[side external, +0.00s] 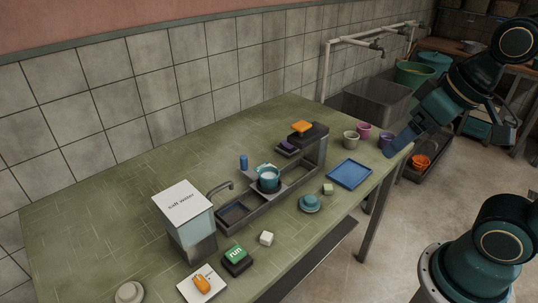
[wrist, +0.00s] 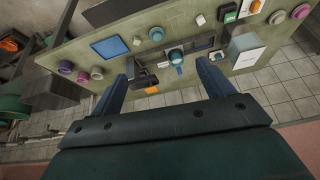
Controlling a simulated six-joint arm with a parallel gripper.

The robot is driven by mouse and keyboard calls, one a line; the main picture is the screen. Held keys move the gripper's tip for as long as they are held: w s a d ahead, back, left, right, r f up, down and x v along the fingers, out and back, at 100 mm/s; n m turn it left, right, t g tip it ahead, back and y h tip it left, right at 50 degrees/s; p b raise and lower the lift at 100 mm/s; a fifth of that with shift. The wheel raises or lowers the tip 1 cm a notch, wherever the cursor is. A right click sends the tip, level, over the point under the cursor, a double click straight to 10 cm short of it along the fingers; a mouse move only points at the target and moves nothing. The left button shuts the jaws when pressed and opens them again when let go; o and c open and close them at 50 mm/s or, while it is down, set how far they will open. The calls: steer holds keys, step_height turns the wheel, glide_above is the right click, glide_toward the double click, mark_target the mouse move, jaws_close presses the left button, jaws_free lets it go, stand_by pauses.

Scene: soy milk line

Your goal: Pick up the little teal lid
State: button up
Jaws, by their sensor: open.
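The little teal lid (side external: 310,203) is a round, low disc with a raised middle. It lies on the green table to the right of the pot. It also shows near the top of the wrist view (wrist: 157,34). The teal pot (side external: 268,180) sits in the grey machine and has pale contents. My gripper (wrist: 162,72) is open and empty, with its two blue fingers spread apart above the table. The lid appears beyond the fingertips, not between them. In the side view my gripper is at the right, apart from the lid and partly out of clear sight.
A small green cube (side external: 328,189) and a blue tray (side external: 350,173) lie near the lid. Several cups (side external: 351,138) stand at the right end. A white cube (side external: 266,238), a green run button (side external: 236,258) and the salt water box (side external: 184,215) are to the left. The grey machine (side external: 240,212) stands behind.

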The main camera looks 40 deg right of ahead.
steer(key=w+f+m+g, duration=0.3)
steer(key=w+f+m, duration=0.2)
steer(key=w+m, duration=0.5)
steer(key=m+g, duration=0.2)
steer(key=m, duration=0.4)
glide_above(311, 198)
step_height(311, 198, down, 12)
steer(key=shift+a+f, duration=0.1)
steer(key=shift+f, duration=0.1)
steer(key=shift+f, duration=4.25)
steer(key=shift+f, duration=0.1)
steer(key=shift+f, duration=2.5)
steer(key=c, duration=1.1)
